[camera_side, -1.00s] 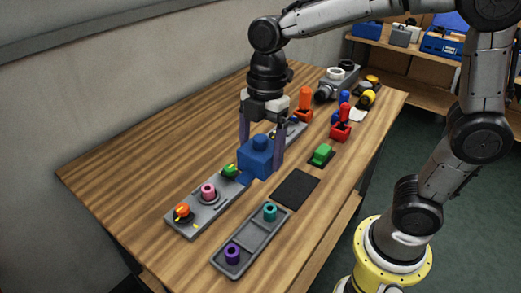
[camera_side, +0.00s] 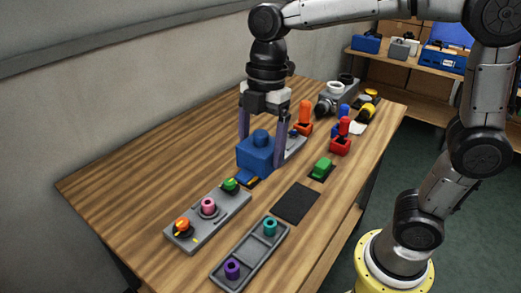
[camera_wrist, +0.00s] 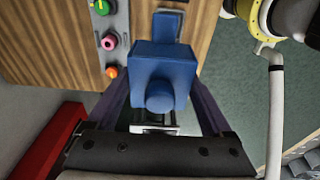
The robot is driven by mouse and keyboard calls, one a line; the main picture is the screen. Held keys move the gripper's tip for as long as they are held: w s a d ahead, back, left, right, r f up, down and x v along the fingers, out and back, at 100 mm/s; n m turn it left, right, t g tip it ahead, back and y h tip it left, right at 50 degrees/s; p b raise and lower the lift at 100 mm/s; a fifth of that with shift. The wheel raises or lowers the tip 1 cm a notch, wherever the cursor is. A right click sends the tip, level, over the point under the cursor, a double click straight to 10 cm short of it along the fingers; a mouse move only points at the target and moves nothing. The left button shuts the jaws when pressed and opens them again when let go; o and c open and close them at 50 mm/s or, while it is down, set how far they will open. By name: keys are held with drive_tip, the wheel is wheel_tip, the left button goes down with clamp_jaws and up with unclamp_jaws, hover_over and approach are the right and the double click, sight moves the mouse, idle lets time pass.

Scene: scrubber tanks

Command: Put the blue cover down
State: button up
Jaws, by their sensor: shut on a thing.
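The blue cover (camera_side: 255,156) is a box shape with a round knob on top. My gripper (camera_side: 262,142) is shut on it, with the two dark fingers on either side. In the side view it hangs over the table, close to the far end of the grey panel with the green, pink and orange knobs. It also shows in the wrist view (camera_wrist: 165,68), with its knob toward the camera. A flat blue piece (camera_wrist: 168,27) lies just beyond it in that view. How high the cover is above the surface below is hard to tell.
The grey panel (camera_side: 225,207) carries green, pink and orange knobs. A grey tray (camera_side: 250,258) holds a purple and a teal ring. A black mat (camera_side: 296,203) is bare. A green block (camera_side: 322,167) and a red-handled part (camera_side: 341,140) stand to the right. The left of the table is clear.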

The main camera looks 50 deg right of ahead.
drive_tip(key=shift+r, duration=0.1)
idle(0.3)
drive_tip(key=shift+n, duration=0.3)
drive_tip(key=shift+s+d+f+n, duration=0.2)
drive_tip(key=shift+s+f+n, duration=0.2)
drive_tip(key=shift+f, duration=0.1)
drive_tip(key=shift+s+d+f+n, duration=0.15)
drive_tip(key=shift+s+f+n, duration=0.15)
drive_tip(key=shift+s+f, duration=0.15)
drive_tip(key=s+d+f+m, duration=0.1)
drive_tip(key=s+d+f, duration=0.2)
drive_tip(key=s+d, duration=0.3)
drive_tip(key=s+d+f+m, duration=0.1)
drive_tip(key=s+d+f, duration=0.3)
drive_tip(key=s, duration=0.4)
hover_over(295, 203)
drive_tip(key=f, duration=0.9)
drive_tip(key=shift+s+d, duration=0.2)
drive_tip(key=shift+w+f, duration=0.2)
drive_tip(key=shift+f, duration=1.6)
drive_tip(key=shift+f, duration=0.1)
